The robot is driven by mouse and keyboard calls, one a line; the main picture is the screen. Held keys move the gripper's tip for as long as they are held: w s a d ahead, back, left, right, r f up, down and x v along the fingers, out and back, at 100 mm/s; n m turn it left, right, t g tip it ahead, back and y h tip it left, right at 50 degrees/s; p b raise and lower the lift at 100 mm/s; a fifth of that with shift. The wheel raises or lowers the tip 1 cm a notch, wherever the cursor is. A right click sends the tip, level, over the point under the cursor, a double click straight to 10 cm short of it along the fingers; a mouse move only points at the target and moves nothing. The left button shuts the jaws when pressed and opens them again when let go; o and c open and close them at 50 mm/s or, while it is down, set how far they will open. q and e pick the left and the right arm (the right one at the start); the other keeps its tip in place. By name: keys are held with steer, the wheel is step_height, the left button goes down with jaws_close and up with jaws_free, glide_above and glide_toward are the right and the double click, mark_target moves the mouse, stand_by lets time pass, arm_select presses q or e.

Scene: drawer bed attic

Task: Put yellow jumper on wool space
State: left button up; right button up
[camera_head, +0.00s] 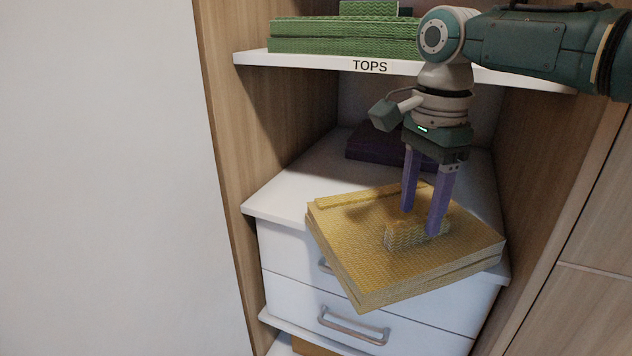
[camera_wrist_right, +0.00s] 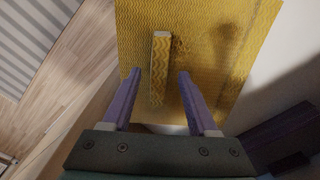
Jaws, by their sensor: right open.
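The yellow jumper (camera_head: 345,235) is a flat folded stack with a small raised block (camera_head: 405,235) on top. It lies askew on the white shelf (camera_head: 290,195) above the drawers, and its near corner overhangs the front edge. My right gripper (camera_head: 421,220) is over the jumper, open, with its purple fingers at the raised block. In the right wrist view the block (camera_wrist_right: 160,65) lies between the two spread fingers, with gaps beside it. No wool label is readable. My left gripper is out of view.
A dark purple folded garment (camera_head: 372,145) lies at the back of the same shelf. The upper shelf (camera_head: 300,61), labelled TOPS, holds a green folded stack (camera_head: 340,36). Wooden side panels (camera_head: 228,150) bound the bay. White drawers (camera_head: 290,290) with metal handles (camera_head: 352,328) are below.

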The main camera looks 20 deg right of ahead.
step_height(320, 180, up, 11)
steer(key=p, duration=0.4)
steer(key=s+a+f+n, duration=0.1)
steer(key=a+f+n, duration=0.1)
steer(key=f, duration=0.1)
steer(key=s+a+f+n, duration=0.2)
steer(key=a+f+n, duration=0.1)
steer(key=s+a+f+n, duration=0.2)
steer(key=a+f+n, duration=0.1)
steer(key=shift+a, duration=0.15)
steer(key=s+a+f+n+t+y, duration=0.1)
steer(key=s+a+f+n, duration=0.1)
steer(key=s+a+n, duration=0.3)
steer(key=s+a+f+n+t, duration=0.1)
steer(key=s+a+f+n, duration=0.15)
steer(key=s+n, duration=0.35)
steer(key=s+d+r+n+t, duration=0.1)
steer(key=s+d+r+n, duration=0.1)
steer(key=s, duration=0.5)
steer(key=shift+s+d+r+t+h, duration=0.3)
steer(key=shift+d+r+h, duration=0.15)
steer(key=shift+r, duration=0.25)
